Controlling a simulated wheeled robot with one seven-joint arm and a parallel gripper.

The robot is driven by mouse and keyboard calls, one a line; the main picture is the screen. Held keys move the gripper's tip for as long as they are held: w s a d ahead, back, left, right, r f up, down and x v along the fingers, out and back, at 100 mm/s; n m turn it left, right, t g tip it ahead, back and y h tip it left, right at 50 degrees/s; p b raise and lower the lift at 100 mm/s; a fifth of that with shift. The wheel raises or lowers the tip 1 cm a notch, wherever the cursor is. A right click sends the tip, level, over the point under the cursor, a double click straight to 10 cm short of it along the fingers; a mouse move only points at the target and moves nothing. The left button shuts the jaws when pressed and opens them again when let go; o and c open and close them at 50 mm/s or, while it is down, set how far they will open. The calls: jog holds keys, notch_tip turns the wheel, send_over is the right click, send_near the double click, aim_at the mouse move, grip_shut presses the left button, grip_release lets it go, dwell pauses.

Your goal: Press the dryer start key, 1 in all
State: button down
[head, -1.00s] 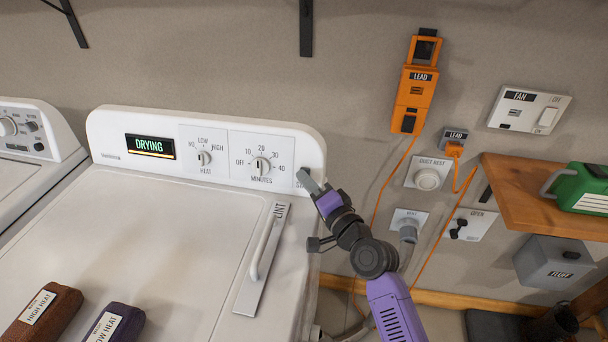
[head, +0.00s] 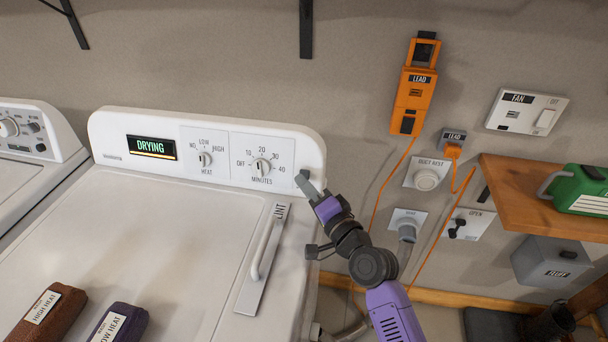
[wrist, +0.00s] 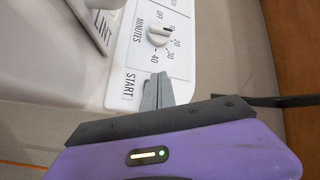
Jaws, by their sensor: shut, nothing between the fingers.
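The white dryer (head: 150,215) has a control panel (head: 110,135) along its back, and its display (head: 151,147) reads DRYING in green. The START label (wrist: 129,85) shows in the wrist view at the panel's end, beside the minutes dial (wrist: 158,34). My gripper (head: 303,179) is at the panel's right end in the head view. Its grey fingers are together and empty, and they also show in the wrist view (wrist: 158,90) close beside the START label. The start key itself is hidden behind the fingers, so I cannot tell whether they touch it.
A brown block (head: 45,312) and a purple block (head: 118,322) rest at the front left. On the right wall are an orange lead box (head: 412,88), a fan switch (head: 527,110) and a wooden shelf (head: 520,195).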

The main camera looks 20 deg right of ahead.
jog(key=shift+s+a+r+p, duration=0.35)
jog(key=shift+s+a+p, duration=0.2)
jog(key=shift+s+p, duration=0.15)
jog(key=shift+s+a+r+p, duration=0.35)
jog(key=shift+s+a+p, duration=0.2)
jog(key=shift+s, duration=0.2)
jog(key=shift+s+a+r+p, duration=0.1)
jog(key=shift+s+a+p, duration=0.25)
jog(key=shift+s, duration=0.1)
